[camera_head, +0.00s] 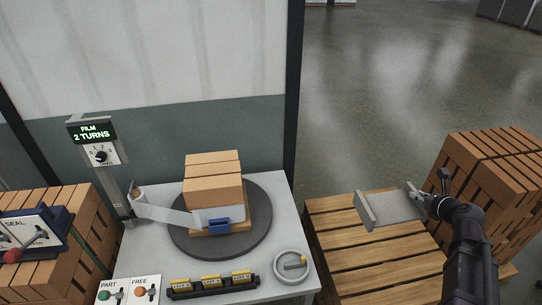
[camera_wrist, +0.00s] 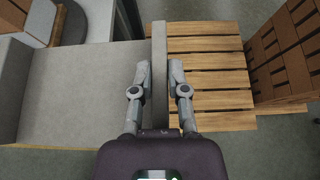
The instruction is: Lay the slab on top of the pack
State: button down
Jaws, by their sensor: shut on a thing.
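The slab (camera_head: 398,205) is a light grey plate with a raised edge on its left side. My gripper (camera_head: 428,200) is shut on its right edge and holds it out over the wooden pallet. In the wrist view the two fingers (camera_wrist: 159,82) pinch an upright grey strip (camera_wrist: 159,40), with a broad grey surface (camera_wrist: 90,100) to its left. The pack (camera_head: 213,180) is a stack of orange-brown bricks on the dark round turntable (camera_head: 180,237), to the left of and apart from the slab.
Tall brick stacks (camera_head: 490,175) stand beyond my arm. More bricks (camera_head: 95,230) are at left.

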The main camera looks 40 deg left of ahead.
jog(key=shift+r+p, duration=1.1)
jog(key=shift+r, duration=0.55)
